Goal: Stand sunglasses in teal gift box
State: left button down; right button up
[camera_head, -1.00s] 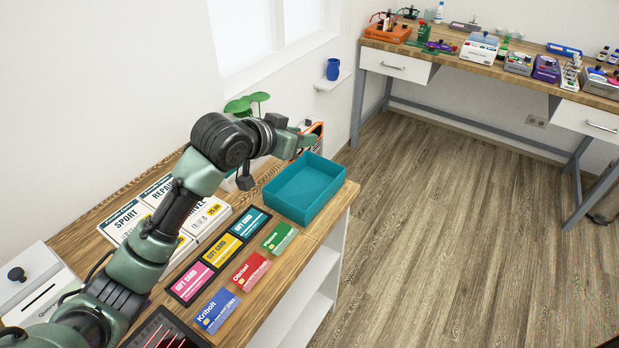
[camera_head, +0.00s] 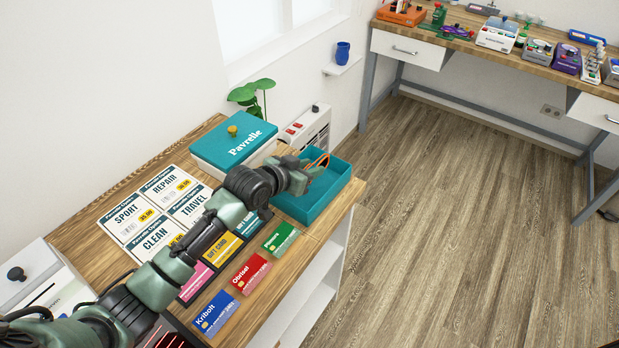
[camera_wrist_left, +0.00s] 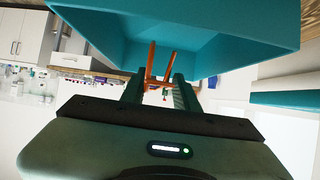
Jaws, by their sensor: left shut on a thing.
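The teal gift box (camera_head: 331,194) is open-topped and stands at the right end of the wooden counter. My left gripper (camera_head: 306,172) is over the box's far left part, shut on the orange sunglasses (camera_head: 319,161). In the left wrist view the orange sunglasses (camera_wrist_left: 151,62) show as thin bars between the fingers (camera_wrist_left: 160,92), in front of the teal box (camera_wrist_left: 205,55). Most of the sunglasses is hidden, and I cannot tell whether they touch the box. My right gripper is not in view.
A teal-lidded box marked Pavrelle (camera_head: 235,140) stands left of the gift box. A white device with red buttons (camera_head: 307,130) stands behind it. Gift cards (camera_head: 249,273) and printed price cards (camera_head: 160,205) lie along the counter. The floor to the right is clear.

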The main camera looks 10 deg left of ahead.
pick_arm(q)
jog(key=shift+f, duration=0.3)
notch_tip(320, 180, down, 4)
jog(key=shift+r, duration=0.2)
jog(key=shift+f, duration=0.35)
jog(key=c, duration=1.1)
grip_release()
jog(key=shift+o, duration=0.2)
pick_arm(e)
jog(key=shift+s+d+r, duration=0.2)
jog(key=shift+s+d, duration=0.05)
